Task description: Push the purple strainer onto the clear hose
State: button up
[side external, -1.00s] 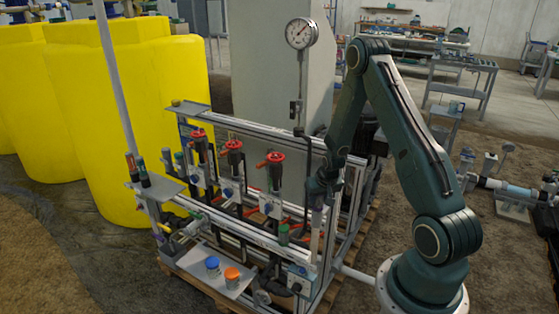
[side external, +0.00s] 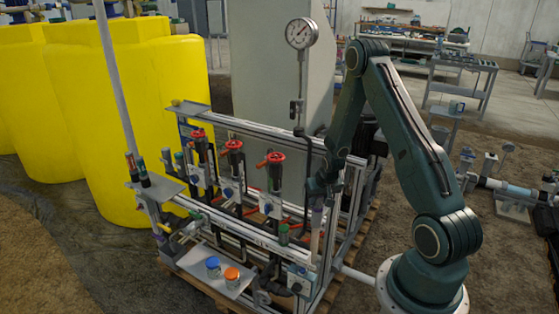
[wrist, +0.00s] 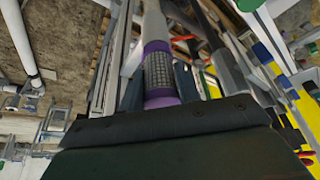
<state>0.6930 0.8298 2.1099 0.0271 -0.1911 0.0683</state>
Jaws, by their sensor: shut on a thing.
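The purple strainer (wrist: 160,75) has purple end collars and a grey mesh middle. In the wrist view it points away from my gripper (wrist: 175,118), whose dark jaws are shut on its near end. The clear hose (wrist: 153,25) looks whitish and lies in line with the strainer's far collar, against it. I cannot tell how far the hose sits inside the collar. In the side view my gripper (side external: 318,190) is at the right end of the skid, with the strainer (side external: 317,207) small below it and the hose (side external: 314,240) upright beneath.
The skid's aluminium frame (side external: 240,235) surrounds the work, with several red-topped valves (side external: 233,146) to the left. A grey tray (side external: 217,268) holds a blue cap (side external: 212,262) and an orange cap (side external: 232,274). A green-capped fitting (side external: 283,234) stands close to the hose. A pressure gauge (side external: 301,33) rises behind.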

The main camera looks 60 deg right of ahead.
dwell(0.4)
jog(key=o, duration=1)
jog(key=shift+o, duration=0.2)
jog(key=shift+r, duration=0.1)
jog(key=shift+r, duration=3.35)
